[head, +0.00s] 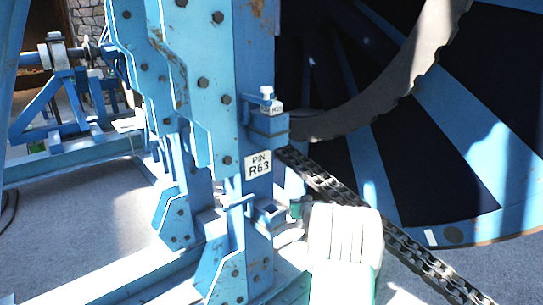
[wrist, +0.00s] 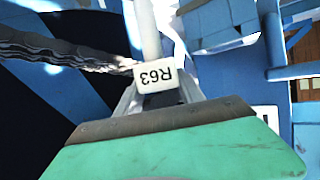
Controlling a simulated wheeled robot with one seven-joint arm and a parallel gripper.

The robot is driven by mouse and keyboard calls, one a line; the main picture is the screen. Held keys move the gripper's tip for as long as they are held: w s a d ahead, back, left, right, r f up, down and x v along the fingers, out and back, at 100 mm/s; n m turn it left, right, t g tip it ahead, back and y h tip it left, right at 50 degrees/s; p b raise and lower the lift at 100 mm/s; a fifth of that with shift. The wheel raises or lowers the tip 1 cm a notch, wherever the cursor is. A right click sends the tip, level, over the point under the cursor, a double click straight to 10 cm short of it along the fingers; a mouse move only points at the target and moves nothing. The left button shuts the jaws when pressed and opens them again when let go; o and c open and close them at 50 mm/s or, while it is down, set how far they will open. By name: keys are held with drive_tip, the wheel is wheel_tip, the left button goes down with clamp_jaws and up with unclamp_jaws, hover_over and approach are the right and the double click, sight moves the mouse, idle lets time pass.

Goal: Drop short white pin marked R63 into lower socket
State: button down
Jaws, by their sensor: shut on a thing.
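A short white pin (wrist: 148,35) with a white block head marked R63 (wrist: 153,77), upside down in the wrist view, is held in my gripper (wrist: 158,92). The jaws are shut on its head and the shaft points away from the green gripper body. In the head view my gripper (head: 296,212) is just right of the lower socket (head: 268,212), a small blue bracket low on the blue post. The held pin is mostly hidden there by my white wrist. Whether the pin touches the socket cannot be told.
A "PIN R63" plate (head: 258,165) is on the post. Above it, another white pin (head: 267,93) stands in a blue upper block (head: 268,124). A chain (head: 400,245) runs diagonally beside my wrist, before the large blue reel (head: 460,125). Grey floor lies open at left.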

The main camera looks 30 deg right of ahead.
drive_tip(key=w+a+r+n+t+y, duration=0.1)
drive_tip(key=w+a+r+n+y, duration=0.25)
drive_tip(key=r, duration=0.45)
drive_tip(key=w+a+r+n+y, duration=0.3)
drive_tip(key=a+r+y, duration=0.15)
drive_tip(key=r, duration=0.35)
drive_tip(key=shift+h, duration=0.3)
drive_tip(key=shift+a+f+b, duration=0.1)
drive_tip(key=shift+f+b, duration=1.7)
drive_tip(key=shift+f, duration=0.9)
drive_tip(key=shift+s, duration=0.15)
drive_tip(key=shift+f+b, duration=1.45)
drive_tip(key=shift+b, duration=0.15)
drive_tip(key=shift+f, duration=0.15)
wheel_tip(320, 180, down, 6)
drive_tip(key=b, duration=0.5)
drive_tip(key=shift+f+b, duration=0.15)
drive_tip(key=shift+b, duration=0.15)
